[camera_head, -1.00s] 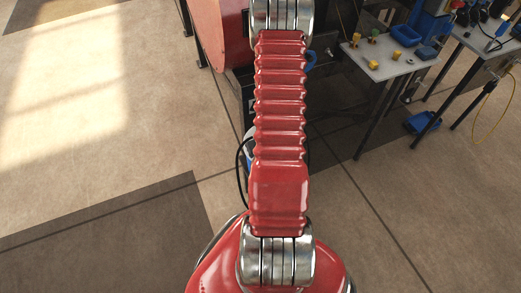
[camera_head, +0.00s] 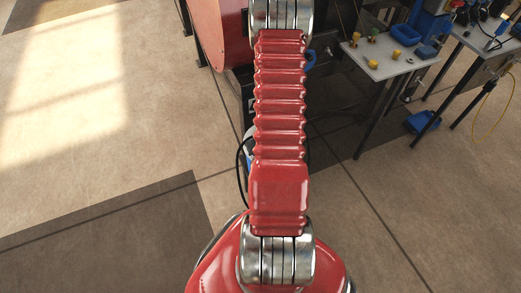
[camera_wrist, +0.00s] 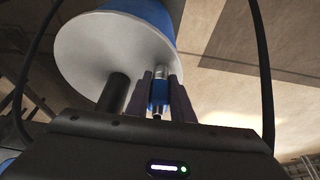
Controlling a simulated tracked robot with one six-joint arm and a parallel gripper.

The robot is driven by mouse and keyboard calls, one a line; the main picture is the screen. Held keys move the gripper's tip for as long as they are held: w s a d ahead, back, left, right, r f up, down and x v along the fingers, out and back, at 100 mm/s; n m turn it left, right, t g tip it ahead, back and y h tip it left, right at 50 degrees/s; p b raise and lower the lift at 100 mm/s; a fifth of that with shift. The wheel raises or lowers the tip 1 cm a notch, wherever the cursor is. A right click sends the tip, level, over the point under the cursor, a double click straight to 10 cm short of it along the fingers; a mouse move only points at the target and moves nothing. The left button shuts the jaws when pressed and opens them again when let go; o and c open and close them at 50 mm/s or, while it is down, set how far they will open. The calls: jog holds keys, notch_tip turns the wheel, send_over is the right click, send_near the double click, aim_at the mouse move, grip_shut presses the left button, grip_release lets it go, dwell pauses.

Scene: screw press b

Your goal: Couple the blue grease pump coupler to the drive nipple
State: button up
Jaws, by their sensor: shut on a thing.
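My gripper (camera_wrist: 161,98) shows in the wrist view with its two dark fingers shut on the blue coupler (camera_wrist: 158,91). The coupler has a silver metal end (camera_wrist: 154,72) pointing away from the gripper and a small metal tip on the near side. A blue drum (camera_wrist: 148,12) with a wide pale grey disc (camera_wrist: 80,55) is behind the coupler, and a dark stub stands in front of the disc. In the head view my gripper and the coupler are hidden behind my red arm. I cannot make out the drive nipple in either view.
Black hoses (camera_wrist: 258,50) loop along both sides of the wrist view. In the head view a red machine (camera_head: 219,40) stands beyond my arm. A grey table (camera_head: 385,66) with yellow knobs and blue trays is at the right. The floor at left is clear.

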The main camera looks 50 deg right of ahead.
grip_shut()
jog(key=shift+w+d+r, duration=0.1)
jog(key=shift+w+r, duration=0.05)
jog(key=shift+r, duration=0.4)
jog(key=shift+r, duration=1)
jog(key=shift+r, duration=0.65)
jog(key=shift+w+d+r+n+h, duration=0.2)
jog(key=shift+w+r+n+h, duration=0.1)
jog(key=shift+r+n+h, duration=0.45)
dwell(1.2)
jog(key=shift+r+g, duration=0.1)
jog(key=shift+g, duration=0.3)
